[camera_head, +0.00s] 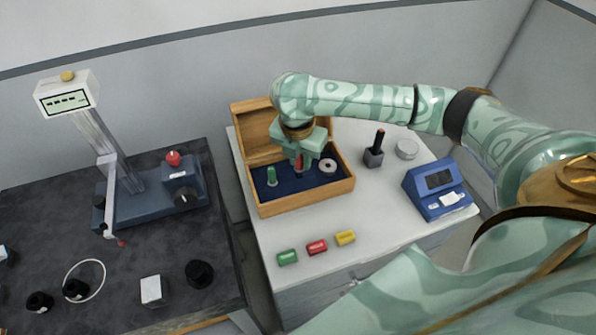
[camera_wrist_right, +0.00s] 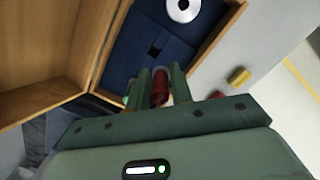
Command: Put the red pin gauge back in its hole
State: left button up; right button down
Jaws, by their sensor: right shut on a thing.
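The red pin gauge (camera_wrist_right: 160,88) is between the two fingers of my right gripper (camera_wrist_right: 160,80), which is shut on it. In the head view my right gripper (camera_head: 303,158) points down over the open wooden box (camera_head: 305,206), and a bit of the red pin gauge (camera_head: 299,164) shows between its fingers. The box has a dark blue lining. In the right wrist view a dark square hole (camera_wrist_right: 154,51) shows in the lining, beyond the pin. The pin's lower end is hidden, so I cannot tell whether it touches the lining. My left gripper is not in view.
A green pin gauge (camera_head: 271,176) and a pale ring (camera_head: 327,166) sit in the box. A dark stand (camera_head: 374,155) and a blue device (camera_head: 438,190) stand to the right. A measuring instrument (camera_head: 150,200) stands left.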

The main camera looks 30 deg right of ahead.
aim_at(300, 164)
jog(key=shift+w+d+f+b, duration=0.25)
jog(key=shift+w+f, duration=0.1)
jog(key=shift+f, duration=0.2)
jog(key=shift+w+d+f+b, duration=0.2)
jog(key=shift+w+f, duration=0.15)
jog(key=shift+f, duration=0.15)
notch_tip(300, 164, down, 2)
jog(key=shift+w+f, duration=0.15)
jog(key=shift+f, duration=0.25)
jog(key=shift+f, duration=0.15)
jog(key=c, duration=1.2)
grip_release()
jog(key=shift+c, duration=0.2)
